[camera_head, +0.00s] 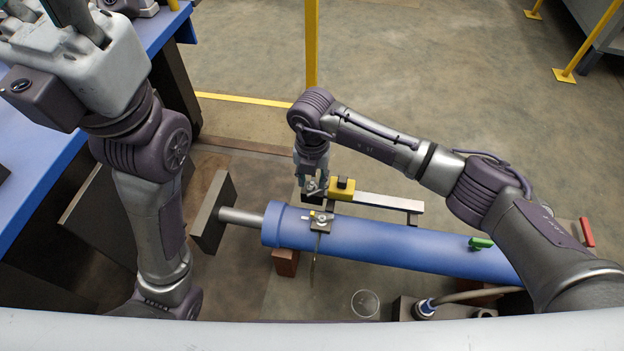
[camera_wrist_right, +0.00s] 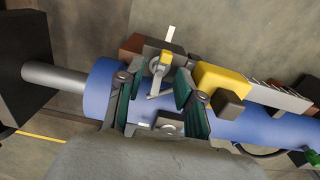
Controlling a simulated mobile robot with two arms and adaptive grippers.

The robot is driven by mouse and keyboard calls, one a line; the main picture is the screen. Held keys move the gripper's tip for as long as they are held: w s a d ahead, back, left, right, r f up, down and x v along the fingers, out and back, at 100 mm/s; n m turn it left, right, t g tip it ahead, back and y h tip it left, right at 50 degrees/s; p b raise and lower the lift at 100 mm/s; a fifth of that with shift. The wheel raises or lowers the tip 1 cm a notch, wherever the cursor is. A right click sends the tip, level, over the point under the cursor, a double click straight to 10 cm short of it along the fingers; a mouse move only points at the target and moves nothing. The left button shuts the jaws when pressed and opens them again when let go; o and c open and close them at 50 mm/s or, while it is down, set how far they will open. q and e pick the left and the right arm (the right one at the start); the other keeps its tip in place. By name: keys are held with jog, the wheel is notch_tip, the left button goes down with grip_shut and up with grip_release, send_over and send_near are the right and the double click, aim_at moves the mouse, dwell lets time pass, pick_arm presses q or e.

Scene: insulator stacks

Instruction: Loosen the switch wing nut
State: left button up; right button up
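A dark clamp plate with a round silver fastener (camera_head: 321,218) sits on the blue cylinder (camera_head: 400,243); it also shows in the right wrist view (camera_wrist_right: 168,127). Behind it in the wrist view, a silver winged or lever-like piece with a yellow tip (camera_wrist_right: 160,75) stands between my right fingers. I cannot tell which of them is the switch wing nut. My right gripper (camera_wrist_right: 158,98) is open, its two green-padded fingers apart on either side of these parts, with no clear contact visible. My left gripper (camera_head: 75,22) is at the top left, its fingers partly cut off.
A yellow block (camera_head: 342,188) sits on a metal bar (camera_head: 375,200) just behind the cylinder. Green (camera_head: 481,243) and red (camera_head: 587,232) handles are to the right. A blue-topped table (camera_head: 30,170) is at the left. A yellow post (camera_head: 312,45) stands behind; the floor beyond is open.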

grip_shut()
